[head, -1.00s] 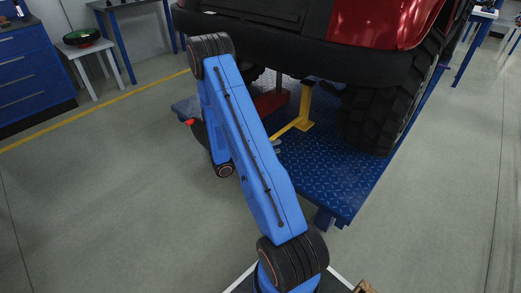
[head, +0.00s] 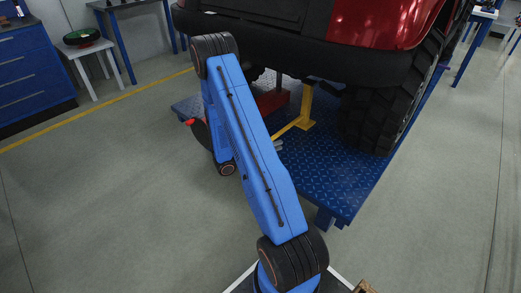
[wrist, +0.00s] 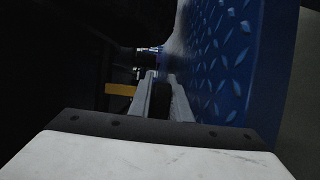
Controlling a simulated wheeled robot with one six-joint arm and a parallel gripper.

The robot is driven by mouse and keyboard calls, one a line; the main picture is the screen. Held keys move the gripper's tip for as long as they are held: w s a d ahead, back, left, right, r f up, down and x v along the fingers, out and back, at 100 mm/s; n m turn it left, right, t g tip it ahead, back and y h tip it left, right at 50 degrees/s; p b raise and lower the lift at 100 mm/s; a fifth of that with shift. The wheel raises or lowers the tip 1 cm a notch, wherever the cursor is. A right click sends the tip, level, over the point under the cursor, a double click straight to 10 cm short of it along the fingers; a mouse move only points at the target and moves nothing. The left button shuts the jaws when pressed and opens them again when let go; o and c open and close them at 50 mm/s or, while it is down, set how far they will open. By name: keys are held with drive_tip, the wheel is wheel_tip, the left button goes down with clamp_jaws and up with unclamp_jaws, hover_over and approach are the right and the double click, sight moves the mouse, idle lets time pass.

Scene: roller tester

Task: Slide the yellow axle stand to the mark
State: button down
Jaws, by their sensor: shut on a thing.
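The yellow axle stand (head: 307,106) stands upright on the blue platform, under the rear of the red vehicle. A yellow bar runs from its foot toward the lower left, where my gripper (head: 279,145) is, mostly hidden behind my blue arm. In the wrist view, my gripper (wrist: 163,98) has its grey fingers around a dark piece, which looks like the end of the stand's bar; the contact itself is dim. A yellow part of the stand (wrist: 120,90) shows left of the fingers. I cannot make out the mark.
The blue tread-plate platform (head: 325,180) has bare room at its front. The vehicle's black bumper (head: 300,50) hangs above the stand, and a tyre (head: 380,120) stands close on its right. A red object (head: 270,103) is left of the stand. Grey floor is open around the platform.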

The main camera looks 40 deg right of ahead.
drive_tip(key=shift+w+d, duration=0.2)
drive_tip(key=shift+d, duration=2)
drive_tip(key=shift+w+d, duration=0.15)
drive_tip(key=shift+d, duration=2)
drive_tip(key=c, duration=1.3)
unclamp_jaws()
drive_tip(key=shift+c, duration=0.2)
drive_tip(key=shift+v, duration=2.95)
